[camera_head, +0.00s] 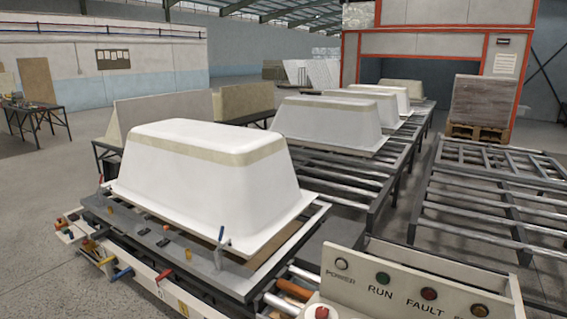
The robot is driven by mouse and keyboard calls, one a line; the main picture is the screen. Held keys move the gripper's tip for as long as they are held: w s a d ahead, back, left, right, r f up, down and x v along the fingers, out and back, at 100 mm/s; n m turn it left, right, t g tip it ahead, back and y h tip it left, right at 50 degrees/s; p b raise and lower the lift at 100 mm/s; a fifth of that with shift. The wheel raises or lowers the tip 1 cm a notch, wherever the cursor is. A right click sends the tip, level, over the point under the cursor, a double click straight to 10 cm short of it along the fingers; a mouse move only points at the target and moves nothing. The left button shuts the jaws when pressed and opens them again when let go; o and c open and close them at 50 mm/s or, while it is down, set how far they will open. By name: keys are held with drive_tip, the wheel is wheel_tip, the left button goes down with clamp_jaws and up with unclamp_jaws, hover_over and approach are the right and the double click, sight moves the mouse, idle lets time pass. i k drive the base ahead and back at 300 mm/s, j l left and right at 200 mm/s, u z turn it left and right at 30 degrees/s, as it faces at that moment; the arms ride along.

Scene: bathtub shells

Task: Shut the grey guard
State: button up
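A long flat grey panel (197,262) runs along the front edge of the near station, below the nearest white tub shell (200,182). It may be the grey guard, but I cannot tell for certain, nor whether it is open or shut. Small clamp-like handles stand along it, one blue-grey at its right end (221,246). The shell sits upside down on the station, with a beige band around its upper part. My gripper is not in view.
A control panel (405,288) with POWER, RUN and FAULT lamps and a red button (322,312) stands at the bottom right. Coloured handles line the station's front rail (143,276). More shells (330,122) stand on rollers behind. An empty rack (490,200) is at right. Floor at lower left is clear.

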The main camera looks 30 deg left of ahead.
sight(111, 168)
drive_tip(key=u, duration=1.05)
drive_tip(key=j+u, duration=0.25)
drive_tip(key=i+j+u, duration=0.1)
drive_tip(key=j+u, duration=0.2)
drive_tip(key=i+j+u, duration=0.4)
drive_tip(key=j, duration=0.3)
drive_tip(key=i+j+u, duration=0.4)
drive_tip(key=i+j, duration=0.2)
drive_tip(key=i+j+u, duration=0.1)
drive_tip(key=i+u, duration=0.3)
drive_tip(key=i, duration=1.9)
drive_tip(key=i+u, duration=0.15)
drive_tip(key=i, duration=2.25)
drive_tip(key=u, duration=0.05)
